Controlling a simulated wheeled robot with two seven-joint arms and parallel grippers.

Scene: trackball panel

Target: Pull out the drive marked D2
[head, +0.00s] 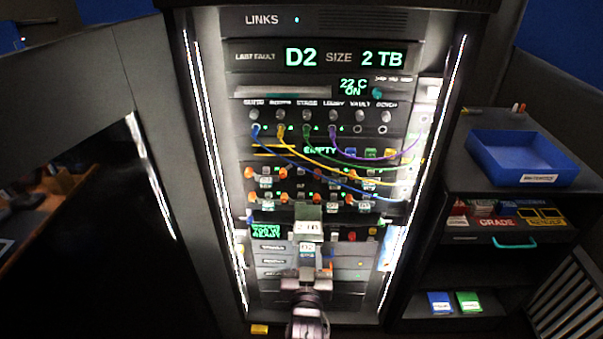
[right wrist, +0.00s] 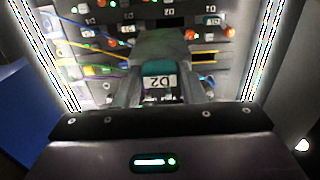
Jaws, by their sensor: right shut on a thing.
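The drive marked D2 (head: 308,247) is in my right gripper (head: 308,262), at the lower middle of the rack in the head view. Its grey top, marked 2TB, shows above the D2 label. In the right wrist view the drive (right wrist: 159,81) sits between the two fingers (right wrist: 160,92), its label upside down. The gripper is shut on it. The drive stands out in front of the rack face; whether its far end is clear of the bay cannot be told. A dark gap (right wrist: 173,22) shows in the drive row beyond it. My left gripper is not in view.
The rack's display (head: 318,57) reads last fault D2, size 2 TB. Blue, yellow, green and purple cables hang across the rack above the drive rows. A blue tray (head: 522,158) stands on a dark cabinet (head: 470,184) at the right.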

